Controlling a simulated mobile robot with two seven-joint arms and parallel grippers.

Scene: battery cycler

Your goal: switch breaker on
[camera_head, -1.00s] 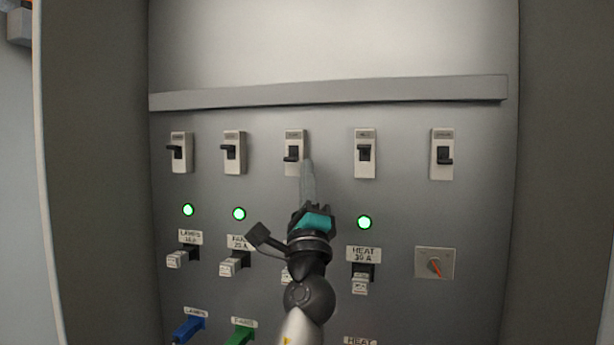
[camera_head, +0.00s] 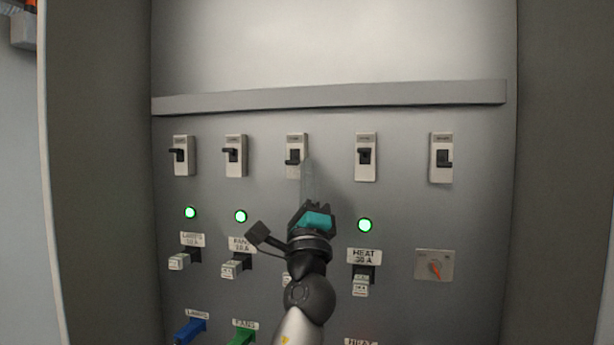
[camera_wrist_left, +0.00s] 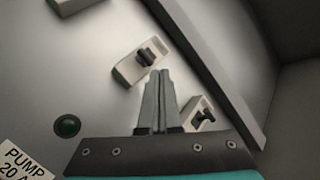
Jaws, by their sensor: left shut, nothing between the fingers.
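A row of white breakers with black levers crosses the grey panel. The third breaker (camera_head: 297,143), above the lamp that is not lit, has its lever (camera_head: 293,157) low, while the first, second and fourth levers sit higher. In the left wrist view this breaker (camera_wrist_left: 126,70) is just beyond the fingertips, above the dark green lamp (camera_wrist_left: 67,126) and the PUMP 20 A label (camera_wrist_left: 24,165). Contact cannot be told. The wrist view shows the fingers (camera_wrist_left: 160,75) together. My right gripper is out of view.
The heat breaker (camera_head: 366,172) is to the right, and the fans breaker (camera_head: 235,169) to the left. The far-right breaker (camera_head: 441,139) has a low lever. A grey rail (camera_head: 330,97) runs above.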

